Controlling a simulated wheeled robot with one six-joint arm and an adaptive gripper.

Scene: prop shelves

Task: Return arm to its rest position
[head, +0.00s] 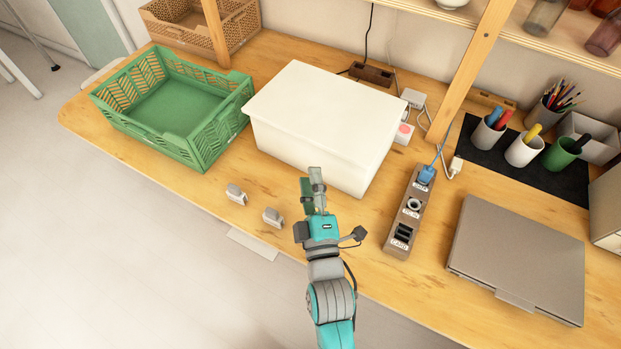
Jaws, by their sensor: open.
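My gripper (313,190) is at the end of my teal and grey arm, near the front edge of the wooden table. From this angle it appears in front of the white lidded box (322,118), with its fingertips overlapping the box's lower front side in the picture. Whether it touches the box cannot be told. It is open, and I see nothing held between its fingers. The arm reaches up from the bottom of the picture.
A green crate (193,144) stands at left. Two small grey pieces (236,195) lie near the front edge. A power strip (408,212), grey laptop (520,256) and pen cups (524,147) are at right. Shelf posts (476,70) rise behind.

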